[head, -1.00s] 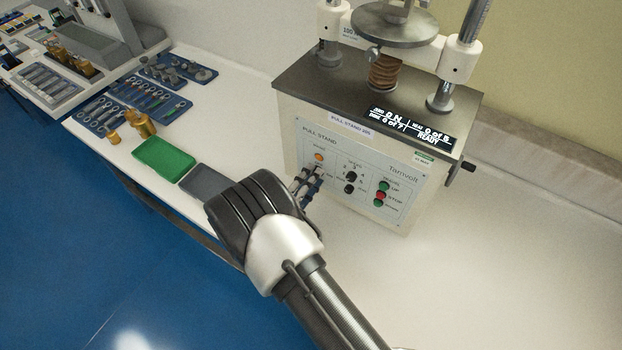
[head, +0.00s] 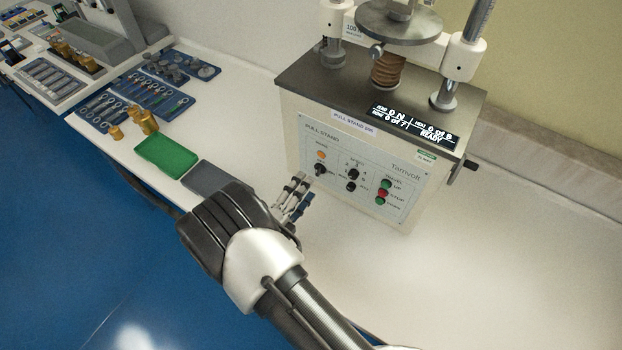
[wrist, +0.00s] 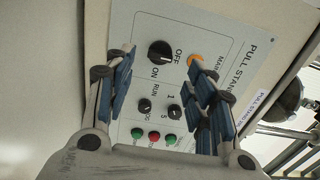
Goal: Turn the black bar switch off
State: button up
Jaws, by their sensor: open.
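The black bar switch (head: 320,170) sits at the left of the pull stand's front panel, below an orange lamp (head: 321,155). In the wrist view the black bar switch (wrist: 160,52) shows in full, with OFF and ON printed around it. I cannot tell for certain which label its bar points to. My gripper (head: 300,188) is open and empty, just in front of the panel and below-left of the switch, apart from it. In the wrist view my gripper's fingers (wrist: 162,68) stand on either side of the switch.
The pull stand (head: 350,130) has a lit display (head: 412,127) reading READY. Small black knobs (head: 353,174) and green and red buttons (head: 383,194) sit right of the switch. A green tray (head: 167,156) and a grey tray (head: 208,178) lie left. The bench at right is clear.

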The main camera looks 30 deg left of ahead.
jog(key=s, duration=0.6)
jog(key=shift+s+a, duration=0.3)
jog(key=shift+s, duration=0.05)
jog(key=w+d+r+m+g+h, duration=0.45)
jog(key=d+r+m, duration=0.25)
jog(key=d+m, duration=0.25)
jog(key=w+d+r+m+g+h, duration=0.45)
jog(key=d+r+m, duration=0.35)
jog(key=d, duration=0.2)
jog(key=s+d+r+m+g+y, duration=0.1)
jog(key=s+d+r+m+g, duration=0.2)
jog(key=d+m, duration=0.35)
jog(key=s+d+r+m+g+y, duration=0.1)
jog(key=s+d+r+m+g, duration=0.15)
jog(key=d+m, duration=0.4)
jog(key=s+d+r+m+y, duration=0.2)
jog(key=s+m+y, duration=0.1)
jog(key=m, duration=0.4)
jog(key=s+d+r+m+t+y, duration=0.1)
jog(key=s+d+r+m+y, duration=0.1)
jog(key=s+m, duration=0.3)
jog(key=s+d+r+m+y, duration=0.3)
jog(key=s+m, duration=0.2)
jog(key=m, duration=0.5)
jog(key=shift+d+m+y, duration=0.15)
jog(key=shift+m+y, duration=0.15)
jog(key=shift+m, duration=0.05)
